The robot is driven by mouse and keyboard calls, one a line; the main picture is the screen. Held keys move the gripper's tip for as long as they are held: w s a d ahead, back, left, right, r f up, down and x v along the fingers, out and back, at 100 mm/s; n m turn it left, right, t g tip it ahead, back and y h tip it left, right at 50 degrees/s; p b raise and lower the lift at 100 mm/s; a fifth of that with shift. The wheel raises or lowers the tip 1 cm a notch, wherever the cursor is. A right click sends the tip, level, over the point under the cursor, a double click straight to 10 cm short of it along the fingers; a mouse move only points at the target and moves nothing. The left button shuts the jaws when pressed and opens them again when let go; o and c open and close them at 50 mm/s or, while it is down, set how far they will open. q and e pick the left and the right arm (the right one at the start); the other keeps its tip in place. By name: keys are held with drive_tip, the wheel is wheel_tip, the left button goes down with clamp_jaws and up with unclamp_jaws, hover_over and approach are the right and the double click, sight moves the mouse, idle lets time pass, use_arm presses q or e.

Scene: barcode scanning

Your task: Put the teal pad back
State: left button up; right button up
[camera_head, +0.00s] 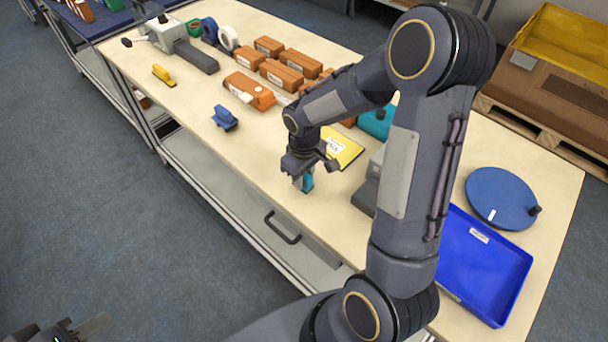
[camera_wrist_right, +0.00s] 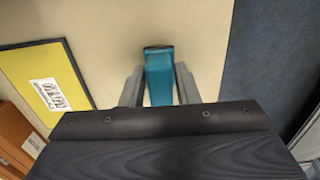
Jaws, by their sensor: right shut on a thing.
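The small teal pad (camera_head: 307,184) is held in my right gripper (camera_head: 301,181), low over the front part of the table. In the right wrist view the pad (camera_wrist_right: 159,80) sits between the two fingers of the gripper (camera_wrist_right: 159,86), which is shut on it. I cannot tell whether the pad touches the tabletop. My left gripper (camera_head: 88,328) shows only in part at the lower left corner, away from the table; its opening is unclear.
A yellow flat packet (camera_head: 342,148) with a barcode lies beside my right gripper. A blue stamp-like object (camera_head: 224,118) and a yellow one (camera_head: 163,75) stand near the front edge. Brown boxes (camera_head: 281,74) lie behind. A blue tray (camera_head: 486,262) and blue turntable (camera_head: 497,196) are right.

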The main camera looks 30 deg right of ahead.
drive_tip(key=shift+f, duration=0.25)
drive_tip(key=o, duration=1)
drive_tip(key=shift+r, duration=0.15)
drive_tip(key=shift+o, duration=0.2)
wheel_tip(320, 180, up, 12)
drive_tip(key=s+a+r+m+t+y, duration=0.2)
drive_tip(key=s+a, duration=0.1)
drive_tip(key=s, duration=0.6)
drive_tip(key=s+a+r+m+t+y, duration=0.1)
drive_tip(key=s+a+r+m+t, duration=0.1)
drive_tip(key=s, duration=0.7)
drive_tip(key=shift+a+m+t+y, duration=0.4)
drive_tip(key=shift+a+m+t, duration=0.15)
drive_tip(key=shift+t, duration=0.25)
drive_tip(key=shift+r, duration=0.1)
